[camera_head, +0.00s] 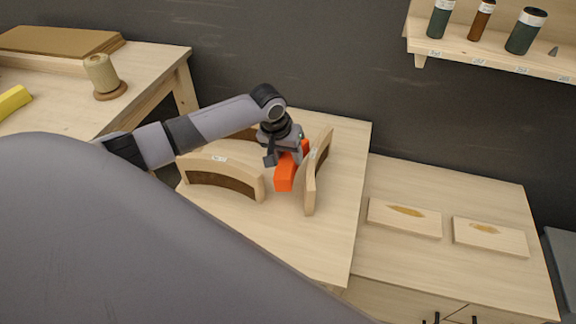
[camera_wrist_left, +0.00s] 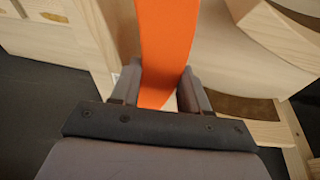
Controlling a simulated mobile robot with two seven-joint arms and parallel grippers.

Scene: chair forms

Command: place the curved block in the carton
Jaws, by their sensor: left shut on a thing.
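The curved block (camera_head: 284,175) is bright orange and is among the pale wooden curved forms on the middle table. My left gripper (camera_head: 286,158) is shut on it from above. In the left wrist view the orange block (camera_wrist_left: 165,40) stands between the two fingers of the left gripper (camera_wrist_left: 160,85) and its far end runs out of the top of the picture. I cannot tell whether the block touches the table. No carton can be made out in either view. My right gripper is not in view.
A curved wooden form (camera_head: 225,175) stands left of the block, and another (camera_head: 317,170) stands close on its right. A spool (camera_head: 102,75) is on the left table. Two flat wooden plates (camera_head: 405,217) (camera_head: 490,237) lie on the right cabinet. A bottle shelf (camera_head: 490,52) hangs above.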

